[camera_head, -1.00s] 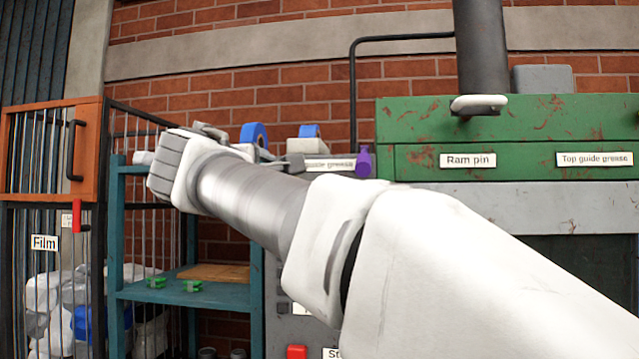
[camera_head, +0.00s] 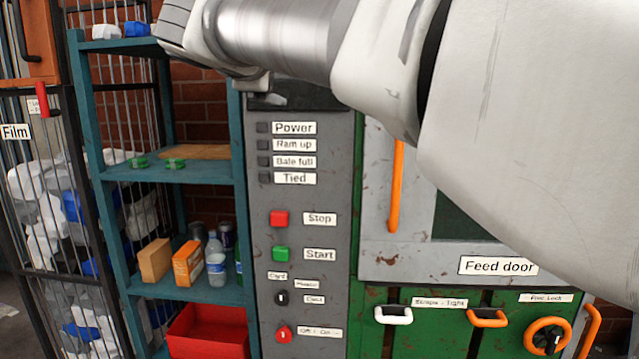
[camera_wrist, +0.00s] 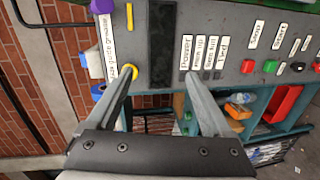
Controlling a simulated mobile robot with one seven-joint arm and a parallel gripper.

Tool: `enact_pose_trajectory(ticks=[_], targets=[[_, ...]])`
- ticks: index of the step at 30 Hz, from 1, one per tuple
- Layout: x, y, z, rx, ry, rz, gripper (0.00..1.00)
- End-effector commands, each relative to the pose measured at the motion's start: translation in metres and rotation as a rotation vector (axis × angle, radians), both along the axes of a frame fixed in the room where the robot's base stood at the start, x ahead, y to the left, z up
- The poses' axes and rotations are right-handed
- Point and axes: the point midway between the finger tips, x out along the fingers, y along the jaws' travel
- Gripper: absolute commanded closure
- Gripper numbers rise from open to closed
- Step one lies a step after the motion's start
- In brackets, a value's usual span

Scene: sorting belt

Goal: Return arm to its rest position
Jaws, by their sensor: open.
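My gripper (camera_wrist: 158,88) is open and empty in the wrist view. Its two grey fingers stand apart in front of the grey control panel (camera_wrist: 228,20) and the teal shelf rack (camera_wrist: 262,98). In the head view my arm crosses the upper right, and the gripper itself is hidden or out of frame at the top. The control panel (camera_head: 341,200) shows below the arm, with a red stop button (camera_head: 279,218) and a green start button (camera_head: 281,254).
The teal rack (camera_head: 240,215) holds bottles, boxes and a red bin (camera_head: 208,335). A film cage (camera_head: 60,215) stands at left. The feed door (camera_head: 395,260) has an orange handle (camera_head: 396,185). Levers and an orange handwheel (camera_head: 545,336) sit low at right.

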Motion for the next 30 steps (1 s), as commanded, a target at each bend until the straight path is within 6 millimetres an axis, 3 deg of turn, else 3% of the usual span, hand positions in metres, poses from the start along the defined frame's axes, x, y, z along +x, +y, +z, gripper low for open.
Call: enact_pose_trajectory(ticks=[1,6,12,15,22,26,30], targets=[[-0.007,-0.029,-0.015,0.050,0.052,-0.039,0.15],[-0.045,-0.108,-0.088,0.275,0.240,-0.180,0.15],[-0.116,-0.177,-0.177,0.595,0.422,-0.381,0.15],[-0.157,-0.198,-0.222,0.774,0.493,-0.491,0.15],[-0.235,-0.211,-0.302,1.147,0.591,-0.702,0.15],[-0.256,-0.208,-0.325,1.264,0.613,-0.763,0.15],[-0.263,-0.207,-0.333,1.307,0.620,-0.785,0.15]])
